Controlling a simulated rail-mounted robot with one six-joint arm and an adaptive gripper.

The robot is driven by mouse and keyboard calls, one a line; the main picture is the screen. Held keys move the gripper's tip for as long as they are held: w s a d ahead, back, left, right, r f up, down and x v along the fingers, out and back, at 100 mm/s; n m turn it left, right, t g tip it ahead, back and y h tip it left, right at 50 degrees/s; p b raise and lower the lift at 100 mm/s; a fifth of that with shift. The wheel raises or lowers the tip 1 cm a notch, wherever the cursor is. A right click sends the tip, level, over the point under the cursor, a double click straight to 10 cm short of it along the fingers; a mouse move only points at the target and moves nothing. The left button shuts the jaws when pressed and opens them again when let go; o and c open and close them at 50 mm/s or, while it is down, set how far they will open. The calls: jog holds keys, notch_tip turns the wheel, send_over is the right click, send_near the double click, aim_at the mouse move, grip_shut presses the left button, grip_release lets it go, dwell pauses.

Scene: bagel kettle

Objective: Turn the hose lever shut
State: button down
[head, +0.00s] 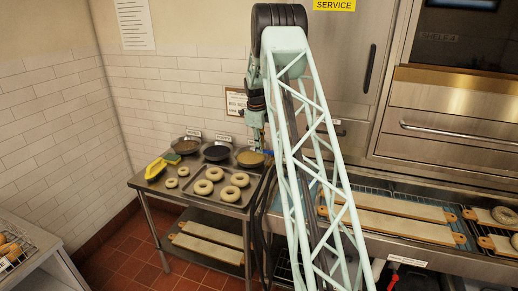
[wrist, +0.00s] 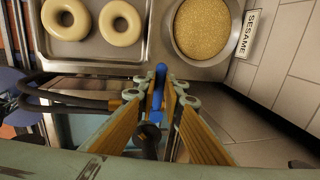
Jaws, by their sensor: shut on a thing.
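The blue hose lever (wrist: 160,76) stands between my fingers in the wrist view, its upper end showing past the fingertips. My gripper (wrist: 158,88) is shut on it, one wood-coloured finger on each side. A black hose (wrist: 75,102) with a brass-coloured end runs in from the left, close to the left finger. The lever's lower part and its valve are partly hidden between the fingers. In the head view my arm covers most of this spot.
A steel table (head: 243,213) beside the lever carries a tray of bagels (head: 207,187) and topping pans, including a sesame pan (wrist: 203,27). A tiled wall is close at the right in the wrist view. Bagel boards (head: 400,226) lie on the right counter.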

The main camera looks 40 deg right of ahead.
jog(key=c, duration=2.7)
grip_release()
jog(key=shift+r, duration=0.1)
jog(key=shift+s+a+r, duration=0.15)
jog(key=shift+a+r, duration=0.2)
jog(key=shift+r, duration=1.6)
jog(key=shift+s+a+r, duration=0.2)
jog(key=shift+a+r, duration=0.15)
jog(key=shift+r, duration=1.55)
jog(key=shift+s+a+r, duration=0.15)
jog(key=shift+a+r, duration=0.2)
jog(key=shift+r, duration=1.6)
